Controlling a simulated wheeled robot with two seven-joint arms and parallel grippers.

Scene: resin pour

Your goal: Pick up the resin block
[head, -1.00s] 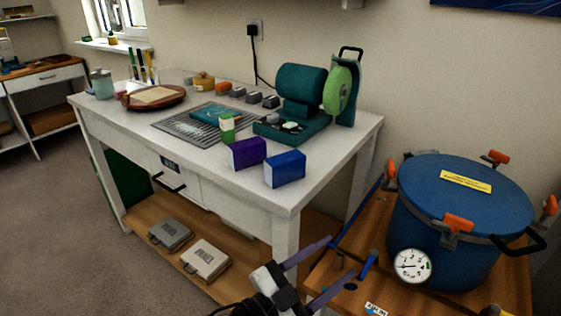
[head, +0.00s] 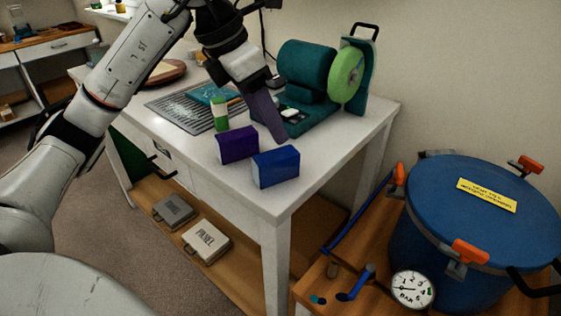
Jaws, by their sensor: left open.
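A purple block (head: 238,145) and a blue block (head: 276,167) stand side by side near the front right corner of the white table (head: 215,182). I cannot tell which of them is the resin block. My left gripper (head: 268,118) hangs over the table, pointing down, just behind the two blocks. It is open and holds nothing that I can see. One broad purple finger shows clearly; the other is mostly hidden. Whether the finger touches the purple block is unclear. My right gripper is out of view.
A teal machine with a green wheel (head: 346,80) stands behind the blocks. A blue pressure pot (head: 470,225) with orange clamps stands on a wooden bench at right. Two cases (head: 205,243) sit on the lower shelf.

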